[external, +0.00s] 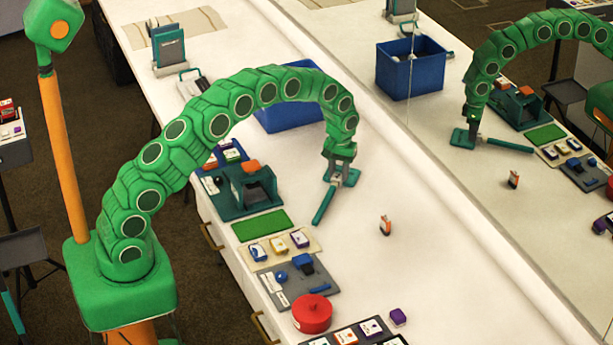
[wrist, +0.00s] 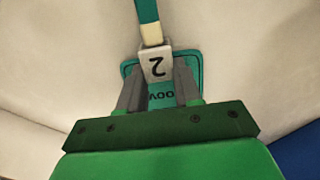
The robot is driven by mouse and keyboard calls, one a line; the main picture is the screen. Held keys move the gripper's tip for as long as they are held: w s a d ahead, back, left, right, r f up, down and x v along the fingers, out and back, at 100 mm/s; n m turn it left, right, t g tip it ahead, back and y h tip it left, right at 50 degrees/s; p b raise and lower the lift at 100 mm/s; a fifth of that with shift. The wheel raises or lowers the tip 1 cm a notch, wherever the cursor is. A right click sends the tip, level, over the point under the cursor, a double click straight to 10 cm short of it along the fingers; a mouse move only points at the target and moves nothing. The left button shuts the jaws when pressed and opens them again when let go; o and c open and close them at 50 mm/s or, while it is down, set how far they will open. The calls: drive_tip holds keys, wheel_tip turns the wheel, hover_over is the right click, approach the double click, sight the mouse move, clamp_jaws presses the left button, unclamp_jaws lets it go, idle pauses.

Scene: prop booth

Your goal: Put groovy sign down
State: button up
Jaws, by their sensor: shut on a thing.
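The groovy sign (external: 323,206) is a teal paddle with a long handle and a flat plate (external: 351,178). In the wrist view, its teal plate (wrist: 162,96) shows part of a word reading "OOV". A pale block marked "2" (wrist: 154,67) sits where the handle joins the plate. My gripper (external: 336,174) is shut on the sign at this pale block, with one grey finger on each side. The sign is roughly flat, at or just above the white counter; I cannot tell if it touches. Part of the plate is hidden behind the gripper.
The white counter (external: 430,235) is clear right of the sign, except for a small orange-and-white item (external: 385,225). A blue bin (external: 285,117) stands behind my arm. A teal holder (external: 232,194), green mat (external: 261,226) and red pot (external: 312,314) line the near edge. A mirror backs the counter.

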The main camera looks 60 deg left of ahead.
drive_tip(key=o, duration=1.1)
drive_tip(key=shift+c, duration=0.2)
wheel_tip(320, 180, up, 12)
drive_tip(key=shift+w+a, duration=0.2)
